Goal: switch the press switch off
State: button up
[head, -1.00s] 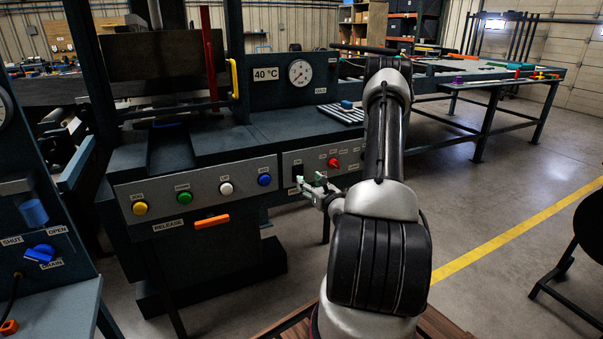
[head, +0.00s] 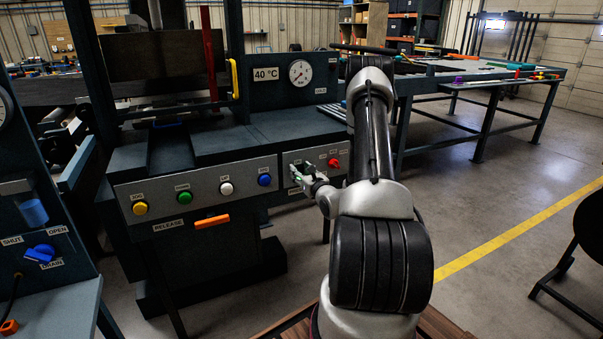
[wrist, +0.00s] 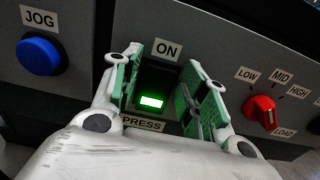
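The press switch (wrist: 154,92) is a dark rocker in the grey panel, with a green lit window near its lower end. The word ON stands above it and the PRESS label (wrist: 143,124) below it. My gripper (wrist: 158,82) is open, with one green-padded finger on each side of the switch. I cannot tell whether either finger touches the switch or the panel. In the head view my gripper (head: 303,179) is at the front panel and hides most of the switch.
A blue JOG button (wrist: 41,55) is left of the switch. A red selector knob (wrist: 260,112) marked LOW, MID, HIGH and LOAD is close on the right. An orange release handle (head: 212,221) sits lower left. A dark table (head: 470,75) stands behind at the right.

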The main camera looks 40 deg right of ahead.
jog(key=c, duration=0.6)
jog(key=shift+s+f+t, duration=0.2)
jog(key=shift+f+t, duration=0.15)
jog(key=shift+t, duration=0.45)
jog(key=shift+s+f+t+h, duration=0.15)
jog(key=shift+t+h, duration=0.15)
jog(key=shift+t, duration=0.9)
jog(key=o, duration=1)
jog(key=shift+o, duration=0.2)
notch_tip(320, 180, up, 10)
